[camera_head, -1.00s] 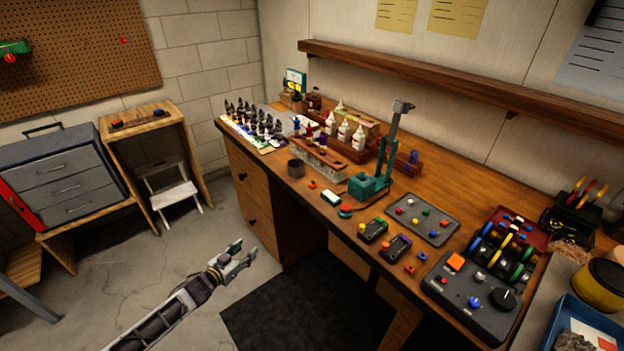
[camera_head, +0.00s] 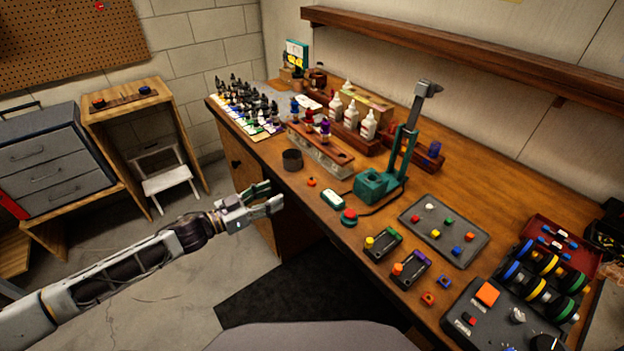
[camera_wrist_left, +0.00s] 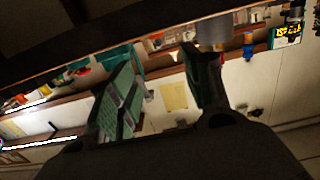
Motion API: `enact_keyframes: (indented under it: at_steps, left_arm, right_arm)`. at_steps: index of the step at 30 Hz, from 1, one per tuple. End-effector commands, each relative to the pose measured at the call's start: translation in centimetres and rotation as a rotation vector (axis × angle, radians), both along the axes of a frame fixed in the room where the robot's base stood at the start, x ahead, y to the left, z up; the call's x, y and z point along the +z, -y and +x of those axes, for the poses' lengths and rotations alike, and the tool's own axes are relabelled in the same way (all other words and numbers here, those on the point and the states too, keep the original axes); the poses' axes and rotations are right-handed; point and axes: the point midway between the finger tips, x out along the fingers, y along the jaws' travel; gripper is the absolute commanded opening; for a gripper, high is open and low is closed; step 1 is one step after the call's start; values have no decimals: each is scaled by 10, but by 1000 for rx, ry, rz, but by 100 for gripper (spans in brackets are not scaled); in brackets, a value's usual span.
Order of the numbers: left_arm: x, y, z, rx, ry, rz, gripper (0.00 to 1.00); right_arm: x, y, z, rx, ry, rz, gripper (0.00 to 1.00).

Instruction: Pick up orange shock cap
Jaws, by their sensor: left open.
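Several small orange parts lie on the wooden workbench (camera_head: 480,185), and I cannot tell for certain which is the shock cap. One small orange piece (camera_head: 311,182) sits near the front edge, beside the dark round cup (camera_head: 292,160). Another orange cap (camera_head: 397,268) is on a dark tray, and an orange ring-like piece (camera_head: 428,298) lies to its right. My left gripper (camera_head: 272,196) is open and empty in front of the bench edge, left of the small orange piece. Its two fingers also show apart in the left wrist view (camera_wrist_left: 165,85). My right gripper is not in view.
A teal press (camera_head: 375,186) stands behind a red button (camera_head: 349,215) and a white-topped teal block (camera_head: 332,199). A wooden rack (camera_head: 318,142) with bottles is behind the cup. A grey tray (camera_head: 455,257) holds coloured pieces.

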Motion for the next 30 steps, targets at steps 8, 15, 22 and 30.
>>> enact_keyframes:
  at_steps: [8,15,22,30]
  left_arm:
    - [0,0,1,1,0,0,49]
    - [1,9,8,2,1,-2,49]
    - [0,26,20,1,3,0,49]
    - [-2,47,35,1,1,0,49]
  right_arm:
    - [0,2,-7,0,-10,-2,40]
    - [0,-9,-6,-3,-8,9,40]
    - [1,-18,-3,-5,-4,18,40]
    - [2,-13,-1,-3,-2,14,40]
